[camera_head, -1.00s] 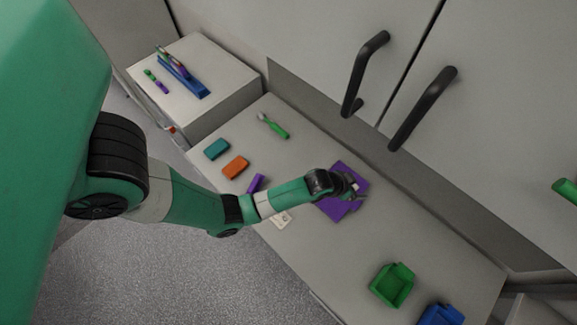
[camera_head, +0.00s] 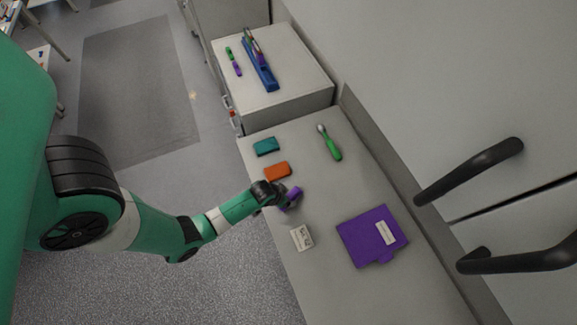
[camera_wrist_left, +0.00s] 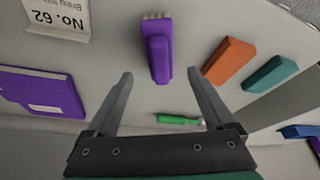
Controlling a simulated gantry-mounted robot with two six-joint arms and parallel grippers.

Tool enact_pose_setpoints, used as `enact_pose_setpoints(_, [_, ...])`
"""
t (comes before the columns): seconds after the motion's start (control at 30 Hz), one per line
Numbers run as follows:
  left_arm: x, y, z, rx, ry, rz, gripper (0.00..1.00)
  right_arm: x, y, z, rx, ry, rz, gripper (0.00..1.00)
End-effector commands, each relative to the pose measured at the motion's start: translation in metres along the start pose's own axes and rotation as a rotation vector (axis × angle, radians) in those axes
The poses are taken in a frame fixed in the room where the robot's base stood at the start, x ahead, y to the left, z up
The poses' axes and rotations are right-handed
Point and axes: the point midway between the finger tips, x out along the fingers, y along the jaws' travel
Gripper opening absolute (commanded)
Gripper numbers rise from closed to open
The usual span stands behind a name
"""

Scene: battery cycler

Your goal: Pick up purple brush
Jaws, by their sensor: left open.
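The purple brush (camera_head: 292,198) lies on the counter near its front edge, partly hidden behind my left gripper (camera_head: 277,193) in the head view. In the left wrist view the brush (camera_wrist_left: 158,55) shows whole, with pale bristles at its far end. My left gripper (camera_wrist_left: 160,74) is open and empty. Its two fingers point toward the brush, and the brush lies between their lines, at or just beyond the tips. I cannot tell the exact height of the fingers above the counter. My right gripper is not in view.
An orange block (camera_head: 278,171) and a teal block (camera_head: 266,147) lie close to the brush. A white card (camera_head: 301,238), a purple folder-like pad (camera_head: 360,243) and a green-handled brush (camera_head: 333,149) lie around it. Black cabinet handles (camera_head: 470,170) stick out at right.

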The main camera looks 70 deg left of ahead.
Motion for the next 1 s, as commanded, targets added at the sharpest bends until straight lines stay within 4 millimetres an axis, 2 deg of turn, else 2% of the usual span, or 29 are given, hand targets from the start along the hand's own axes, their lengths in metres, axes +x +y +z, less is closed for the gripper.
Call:
enact_pose_setpoints(0.03, [0.009,0.0,0.002,0.0,-0.001,0.0,0.88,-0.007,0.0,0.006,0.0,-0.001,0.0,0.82])
enact_pose_setpoints(0.17, [0.009,0.0,0.001,0.0,0.0,0.0,0.88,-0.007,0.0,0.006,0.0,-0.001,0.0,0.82])
enact_pose_setpoints(0.27, [0.023,0.0,0.002,0.0,0.001,0.0,0.88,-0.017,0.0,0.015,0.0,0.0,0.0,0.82])
enact_pose_setpoints(0.4, [0.052,0.0,0.003,-0.001,0.002,0.0,0.88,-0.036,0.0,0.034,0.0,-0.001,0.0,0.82])
enact_pose_setpoints(0.53, [0.066,0.0,0.001,-0.001,-0.001,0.0,0.88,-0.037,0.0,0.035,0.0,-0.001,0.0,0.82])
enact_pose_setpoints(0.8, [0.069,0.0,-0.001,0.0,0.001,0.0,0.88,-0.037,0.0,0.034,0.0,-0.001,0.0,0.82])
enact_pose_setpoints(0.87, [0.069,0.0,0.0,0.0,0.001,0.0,0.8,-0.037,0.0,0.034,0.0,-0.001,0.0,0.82])
enact_pose_setpoints(1.0, [0.069,0.0,0.0,0.0,0.001,0.0,0.55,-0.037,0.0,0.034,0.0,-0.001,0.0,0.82])
